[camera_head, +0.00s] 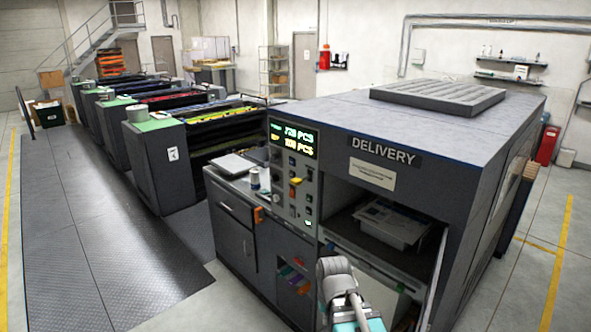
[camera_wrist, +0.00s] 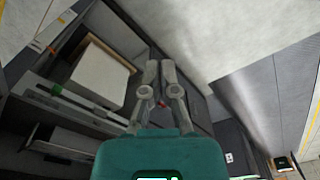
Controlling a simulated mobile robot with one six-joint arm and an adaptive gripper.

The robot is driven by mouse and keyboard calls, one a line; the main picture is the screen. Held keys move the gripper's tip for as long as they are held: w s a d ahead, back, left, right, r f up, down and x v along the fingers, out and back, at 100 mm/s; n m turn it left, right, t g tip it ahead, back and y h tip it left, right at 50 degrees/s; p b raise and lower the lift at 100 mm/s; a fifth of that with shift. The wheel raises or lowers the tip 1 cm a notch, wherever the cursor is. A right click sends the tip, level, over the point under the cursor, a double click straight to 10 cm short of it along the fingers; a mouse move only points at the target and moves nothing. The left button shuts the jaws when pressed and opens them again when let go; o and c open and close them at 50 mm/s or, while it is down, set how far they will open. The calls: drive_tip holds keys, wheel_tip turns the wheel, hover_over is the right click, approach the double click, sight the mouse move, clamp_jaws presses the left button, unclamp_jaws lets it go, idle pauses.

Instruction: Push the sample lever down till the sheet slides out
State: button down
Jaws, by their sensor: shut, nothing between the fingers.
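A yellow-orange lever (camera_head: 296,181) sticks out of the control panel (camera_head: 293,203) on the front of the delivery unit; no label on it is readable, so I cannot confirm it is the sample lever. Printed sheets (camera_head: 390,225) lie inside the open bay under the DELIVERY sign. In the wrist view a pale stack (camera_wrist: 104,80) sits in a dark recess at the left. My gripper (camera_wrist: 160,66) is shut and empty, its fingertips together. In the head view my arm rises at the bottom, below the panel and apart from the lever; the fingertips are not clearly visible there.
A lit display (camera_head: 294,139) reads 720 PCS and 100 PCS. A counter (camera_head: 236,178) with a can (camera_head: 255,179) adjoins the panel on the left. An orange part (camera_head: 258,214) sticks out at the counter's edge. The checkered floor (camera_head: 110,235) at the left is clear.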

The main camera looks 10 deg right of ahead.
drive_tip(key=w+r+p, duration=0.4)
drive_tip(key=r+p, duration=0.4)
drive_tip(key=r, duration=0.2)
wheel_tip(320, 180, up, 10)
drive_tip(key=f+n+t+y+p, duration=0.1)
drive_tip(key=n+t+y+p, duration=0.45)
drive_tip(key=n, duration=0.25)
hover_over(297, 180)
drive_tip(key=s+d, duration=0.4)
drive_tip(key=s, duration=0.1)
drive_tip(key=shift+w+a+r+h+p, duration=0.15)
drive_tip(key=shift+a+r+h+p, duration=0.1)
drive_tip(key=shift+h+p, duration=0.2)
drive_tip(key=shift+f, duration=0.15)
drive_tip(key=shift+b+x, duration=2.9)
drive_tip(key=shift+x, duration=0.5)
